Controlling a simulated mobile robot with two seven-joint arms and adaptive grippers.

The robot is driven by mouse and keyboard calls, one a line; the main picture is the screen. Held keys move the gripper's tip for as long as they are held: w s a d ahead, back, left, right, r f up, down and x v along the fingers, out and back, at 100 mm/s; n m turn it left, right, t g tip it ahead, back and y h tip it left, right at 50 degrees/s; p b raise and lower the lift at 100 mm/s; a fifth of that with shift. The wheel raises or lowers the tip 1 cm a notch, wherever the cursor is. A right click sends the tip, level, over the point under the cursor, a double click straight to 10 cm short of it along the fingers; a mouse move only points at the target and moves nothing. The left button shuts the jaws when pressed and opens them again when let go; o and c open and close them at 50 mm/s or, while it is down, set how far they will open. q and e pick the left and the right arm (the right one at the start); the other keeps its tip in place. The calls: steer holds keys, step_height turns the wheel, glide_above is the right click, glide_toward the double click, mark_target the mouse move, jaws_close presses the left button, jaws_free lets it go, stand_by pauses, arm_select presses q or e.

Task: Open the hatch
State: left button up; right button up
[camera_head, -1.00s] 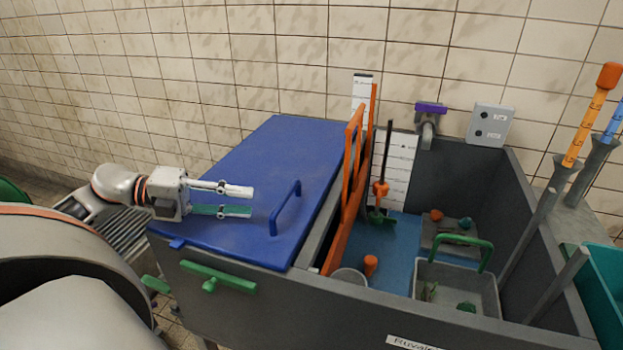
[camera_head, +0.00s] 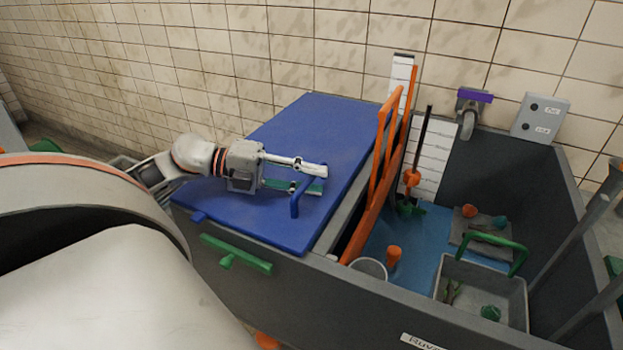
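The blue hatch (camera_head: 310,120) lies flat and closed over the left part of the grey tank. Its blue bar handle (camera_head: 296,201) stands near its front right. My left gripper (camera_head: 322,178) is over the hatch, its two fingers pointing right and apart. The fingertips reach the handle's top end, which appears to lie between or just beneath them; contact cannot be told. The far end of the handle is hidden behind the fingers. My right gripper is not in view.
An orange frame (camera_head: 374,185) stands along the hatch's right edge. Right of it, the open tank holds a grey basket (camera_head: 484,287) with a green handle and a bucket (camera_head: 369,268). A green handle (camera_head: 237,254) is on the tank's front. A tiled wall is behind.

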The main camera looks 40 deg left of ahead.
arm_select(q)
steer(key=c, duration=0.7)
jaws_close()
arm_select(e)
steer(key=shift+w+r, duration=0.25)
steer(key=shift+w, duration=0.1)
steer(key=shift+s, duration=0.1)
